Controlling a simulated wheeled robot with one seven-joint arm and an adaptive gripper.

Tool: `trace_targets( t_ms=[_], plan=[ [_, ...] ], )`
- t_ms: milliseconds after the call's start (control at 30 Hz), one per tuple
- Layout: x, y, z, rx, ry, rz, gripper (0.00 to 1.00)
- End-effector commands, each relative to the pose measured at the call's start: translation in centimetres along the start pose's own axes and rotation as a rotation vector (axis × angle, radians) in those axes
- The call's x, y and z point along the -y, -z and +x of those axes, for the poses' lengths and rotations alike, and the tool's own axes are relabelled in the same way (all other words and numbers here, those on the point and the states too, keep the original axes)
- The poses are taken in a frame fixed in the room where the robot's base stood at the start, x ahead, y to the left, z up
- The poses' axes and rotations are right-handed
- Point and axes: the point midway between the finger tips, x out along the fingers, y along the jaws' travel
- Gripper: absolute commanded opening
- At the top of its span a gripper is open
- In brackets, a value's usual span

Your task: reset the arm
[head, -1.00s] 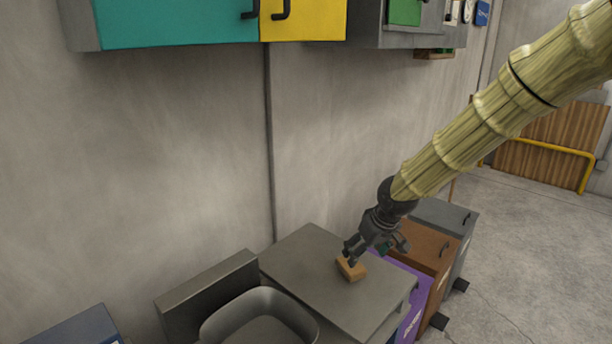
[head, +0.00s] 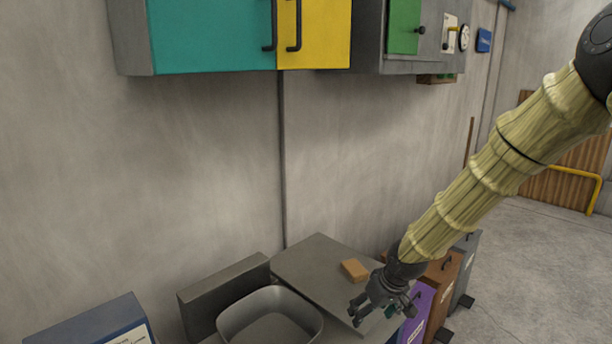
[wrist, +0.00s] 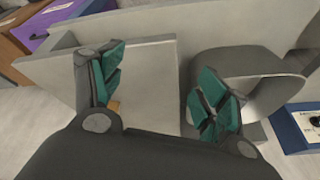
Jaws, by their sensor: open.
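My arm reaches down from the right in the head view, and my gripper (head: 372,312) hangs over the near right part of the grey table (head: 318,262). The gripper is open and nothing is between its fingers. In the wrist view, my gripper (wrist: 158,85) shows its teal finger pads spread wide apart. An orange-brown block (head: 354,270) lies on the tabletop, just beyond the gripper and apart from it. In the wrist view only a sliver of the block (wrist: 113,106) shows beside the left finger.
A grey bin (head: 240,318) stands left of the tabletop, with a blue box (head: 80,325) farther left. Purple (head: 418,312), brown (head: 441,292) and grey cabinets stand at the right. Teal (head: 210,35) and yellow (head: 325,35) cabinets hang above. Open floor lies at the right.

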Motion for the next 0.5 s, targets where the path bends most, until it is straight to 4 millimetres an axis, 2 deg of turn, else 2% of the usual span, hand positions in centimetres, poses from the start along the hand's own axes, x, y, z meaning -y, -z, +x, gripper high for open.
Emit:
trace_targets(
  t_ms=[167, 267, 500],
  plan=[
    [1.1, -4.2, 3.9, 0.036, 0.035, 0.042, 0.74],
    [2.0, -7.7, 6.6, 0.063, 0.055, 0.079, 0.74],
    [4.1, -17.8, 12.5, 0.129, 0.081, 0.186, 0.74]
  ],
)
